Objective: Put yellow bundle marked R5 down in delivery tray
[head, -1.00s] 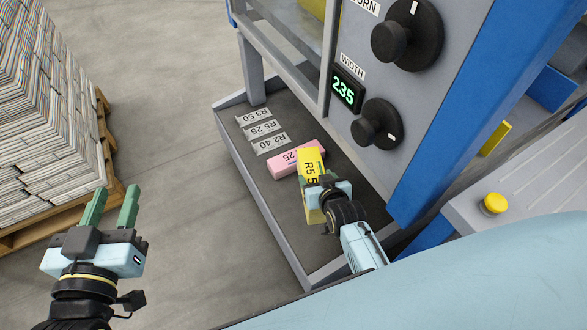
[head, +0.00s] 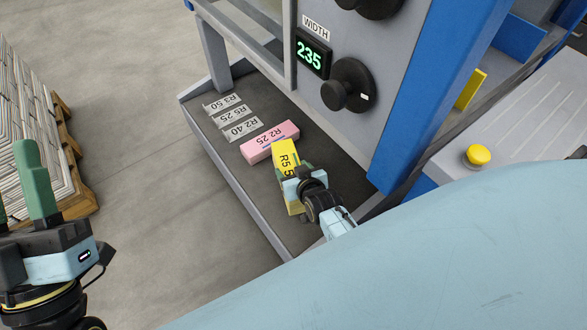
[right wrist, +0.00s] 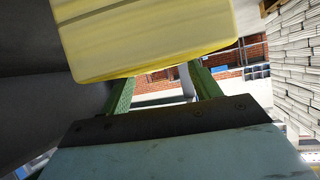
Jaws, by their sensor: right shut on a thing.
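The yellow bundle marked R5 (head: 285,158) is in my right gripper (head: 294,183), over the near part of the grey delivery tray (head: 262,222). In the right wrist view the bundle (right wrist: 150,35) fills the top, with green fingers on either side. I cannot tell whether its underside touches the tray floor.
Grey labels (head: 230,113) lie in the tray's far part. The machine panel with a 235 width display (head: 312,55) and a black knob (head: 347,86) rises beside the tray. A pallet of newspapers (head: 30,140) stands at left. Floor between is clear.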

